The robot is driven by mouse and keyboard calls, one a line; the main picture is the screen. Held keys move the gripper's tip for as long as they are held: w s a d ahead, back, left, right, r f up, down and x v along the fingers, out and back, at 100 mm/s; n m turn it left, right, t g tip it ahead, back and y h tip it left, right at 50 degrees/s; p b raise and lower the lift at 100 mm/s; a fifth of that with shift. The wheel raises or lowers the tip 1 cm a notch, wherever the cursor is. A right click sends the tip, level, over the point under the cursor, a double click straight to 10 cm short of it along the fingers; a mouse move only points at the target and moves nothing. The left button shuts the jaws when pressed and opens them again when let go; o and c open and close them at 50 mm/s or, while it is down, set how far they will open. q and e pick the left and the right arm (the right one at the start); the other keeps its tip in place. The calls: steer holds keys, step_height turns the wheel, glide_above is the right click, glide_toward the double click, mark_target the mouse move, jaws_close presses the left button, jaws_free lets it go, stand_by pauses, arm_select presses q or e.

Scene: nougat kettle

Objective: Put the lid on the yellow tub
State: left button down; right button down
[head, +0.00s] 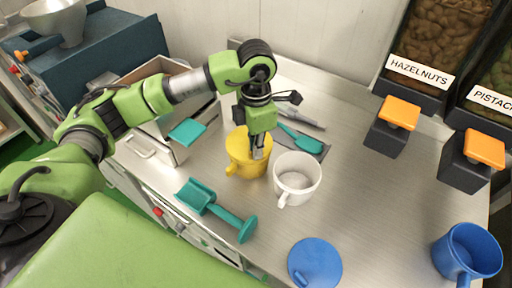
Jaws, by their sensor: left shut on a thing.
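The yellow tub (240,158) stands on the steel counter, with a short handle at its lower left. My left gripper (257,152) points down at the tub's right side and is shut on it near the rim. The fingers and wrist cover part of the tub's top, so its opening does not show clearly. A flat round blue lid (316,257) with a small tab is at the front of the counter, apart from the tub. My right gripper is not in view.
A white mug (298,172) stands close to the tub's right. A blue mug (470,250) is at far right. Hazelnut dispenser (390,127) stands behind. The counter's middle right is clear.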

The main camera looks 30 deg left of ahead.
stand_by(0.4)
arm_select(q)
steer(key=c, duration=1.6)
jaws_free()
steer(key=shift+f, duration=0.1)
steer(key=shift+r+p, duration=1.7)
steer(key=shift+r, duration=1.85)
